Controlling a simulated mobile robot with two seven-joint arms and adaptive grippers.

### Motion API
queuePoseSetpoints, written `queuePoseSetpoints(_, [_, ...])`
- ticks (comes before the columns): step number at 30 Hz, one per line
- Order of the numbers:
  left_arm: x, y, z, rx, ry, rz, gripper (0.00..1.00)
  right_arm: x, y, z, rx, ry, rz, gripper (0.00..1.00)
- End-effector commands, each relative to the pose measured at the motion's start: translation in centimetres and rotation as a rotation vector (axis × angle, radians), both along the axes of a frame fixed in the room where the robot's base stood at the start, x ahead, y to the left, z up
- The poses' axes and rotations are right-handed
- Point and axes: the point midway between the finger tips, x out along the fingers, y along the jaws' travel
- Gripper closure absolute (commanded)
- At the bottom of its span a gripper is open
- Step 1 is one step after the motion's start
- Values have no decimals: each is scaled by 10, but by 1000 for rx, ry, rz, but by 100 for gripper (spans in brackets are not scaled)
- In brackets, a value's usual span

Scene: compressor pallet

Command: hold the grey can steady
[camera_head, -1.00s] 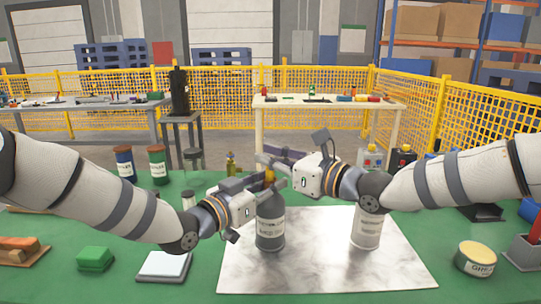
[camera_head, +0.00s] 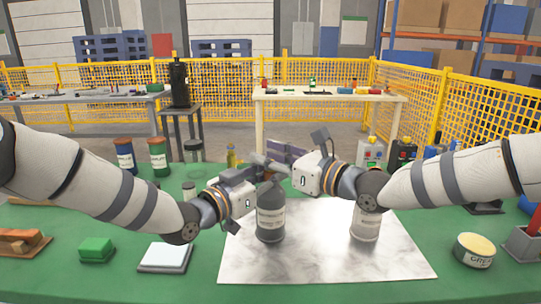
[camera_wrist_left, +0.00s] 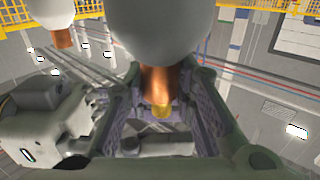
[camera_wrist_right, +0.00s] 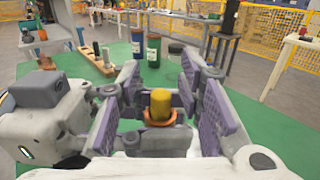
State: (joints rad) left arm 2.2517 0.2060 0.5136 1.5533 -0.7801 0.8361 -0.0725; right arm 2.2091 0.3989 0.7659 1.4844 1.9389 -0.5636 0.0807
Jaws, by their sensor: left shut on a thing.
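The grey can (camera_head: 270,222) stands upright on the pale mat (camera_head: 315,262), with a dark cone top. My left gripper (camera_head: 258,174) is at its neck from the left. In the left wrist view the can (camera_wrist_left: 160,28) shows its copper neck between purple-padded fingers, and the left gripper (camera_wrist_left: 158,108) is shut on it. My right gripper (camera_head: 276,163) comes in from the right at the same height. In the right wrist view its fingers stand apart around a yellow tip (camera_wrist_right: 159,105) with an orange collar. In the head view the fingers hide this tip.
A white can (camera_head: 366,222) stands on the mat, partly behind my right arm. A round tin (camera_head: 474,250) is at right. A green block (camera_head: 96,249) and a white-topped pad (camera_head: 165,257) lie at left. Blue and green cans (camera_head: 158,157) stand behind. The mat's front is clear.

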Motion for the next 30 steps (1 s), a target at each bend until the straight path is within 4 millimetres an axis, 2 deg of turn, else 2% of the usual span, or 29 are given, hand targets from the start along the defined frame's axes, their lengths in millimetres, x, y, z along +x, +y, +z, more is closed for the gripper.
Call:
queuePoseSetpoints(1, [0, 0, 1, -2, -2, 0, 100, 1, -2, -7, -7, 11, -4, 63])
queuePoseSetpoints(5, [1, 0, 0, -2, -2, 1, 100, -3, -9, -8, -7, 16, -6, 63])
queuePoseSetpoints(15, [1, 0, 0, -2, -1, 1, 100, -60, -71, -2, 0, 6, -3, 63])
queuePoseSetpoints(18, [0, 0, 0, -2, -1, 1, 100, -71, -84, -1, -1, 3, -3, 63])
queuePoseSetpoints(22, [0, 0, 0, -1, -2, 1, 100, -78, -90, 0, 0, 1, -1, 63])
queuePoseSetpoints(30, [0, 0, 0, -1, -2, 1, 100, -79, -91, 0, -1, 1, 0, 63])
